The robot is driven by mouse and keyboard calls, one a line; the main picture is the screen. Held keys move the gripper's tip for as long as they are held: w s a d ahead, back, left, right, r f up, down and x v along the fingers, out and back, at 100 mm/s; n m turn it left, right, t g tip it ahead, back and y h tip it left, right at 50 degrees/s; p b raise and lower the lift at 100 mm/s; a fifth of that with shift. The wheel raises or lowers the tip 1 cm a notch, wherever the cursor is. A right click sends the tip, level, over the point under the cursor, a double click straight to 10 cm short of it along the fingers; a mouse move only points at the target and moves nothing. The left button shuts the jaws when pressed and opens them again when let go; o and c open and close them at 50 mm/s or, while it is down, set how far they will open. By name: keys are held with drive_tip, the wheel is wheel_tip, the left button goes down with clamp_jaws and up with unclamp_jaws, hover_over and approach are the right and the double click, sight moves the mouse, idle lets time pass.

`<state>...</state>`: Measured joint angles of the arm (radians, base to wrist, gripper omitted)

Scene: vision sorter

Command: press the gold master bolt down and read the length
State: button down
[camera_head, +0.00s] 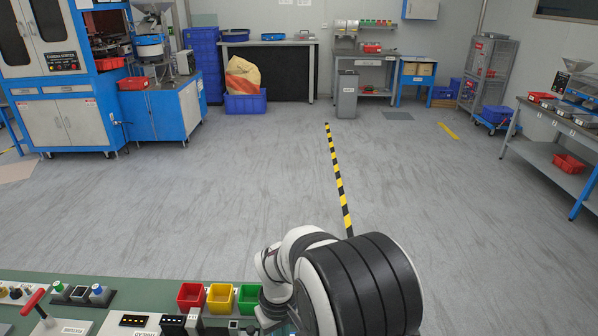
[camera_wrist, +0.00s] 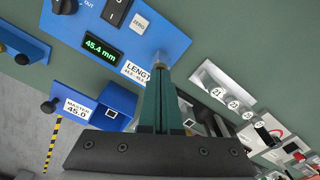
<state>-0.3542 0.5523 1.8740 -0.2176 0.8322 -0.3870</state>
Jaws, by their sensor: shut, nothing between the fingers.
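In the wrist view my gripper (camera_wrist: 161,76) is shut, its teal fingers together and pointing at the blue length gauge (camera_wrist: 172,41). The gauge's display (camera_wrist: 101,47) reads 45.4 mm in green. A LENGTH label (camera_wrist: 134,72) is beside the fingers. The blue master holder (camera_wrist: 116,98), labelled MASTER 45.0 (camera_wrist: 76,109), has a square socket with no bolt visible in it. In the head view my arm hides the gripper.
A ZERO button (camera_wrist: 139,22) and a black rocker switch (camera_wrist: 117,12) sit on the gauge. A light numbered rack (camera_wrist: 208,79) lies to the right. In the head view, red (camera_head: 191,296), yellow (camera_head: 220,298) and green (camera_head: 249,299) bins stand on the bench left of my arm.

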idle(0.4)
wheel_tip(320, 180, up, 8)
idle(0.6)
